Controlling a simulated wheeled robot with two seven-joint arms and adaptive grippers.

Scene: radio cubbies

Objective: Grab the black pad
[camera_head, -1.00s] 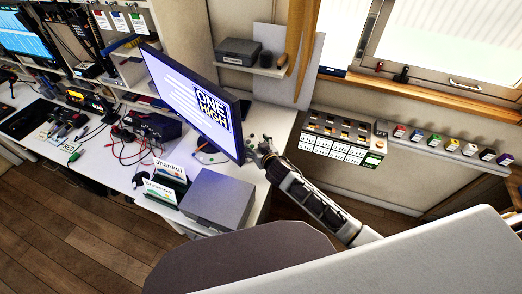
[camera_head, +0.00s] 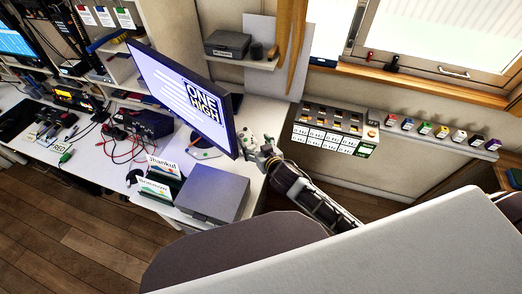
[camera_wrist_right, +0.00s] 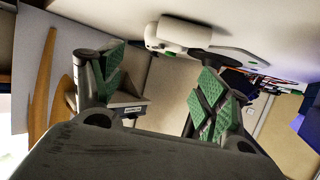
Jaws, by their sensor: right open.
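A flat black pad-like thing (camera_head: 18,118) lies on the white desk (camera_head: 92,178) at the far left of the head view. I cannot tell for certain that it is the black pad. My right gripper (camera_head: 262,150) is over the desk's right end, just right of the monitor, far from that thing. In the right wrist view its green-padded fingers (camera_wrist_right: 160,82) are spread and nothing is held between them. A white rounded object (camera_wrist_right: 182,34) shows beyond them. My left gripper is not in view.
The monitor (camera_head: 180,95) stands left of my right gripper. A grey box (camera_head: 213,194) and small signs (camera_head: 160,180) are at the desk's front. A shelf with a grey case (camera_head: 228,45) is above. A rack of colored boxes (camera_head: 440,132) is at right.

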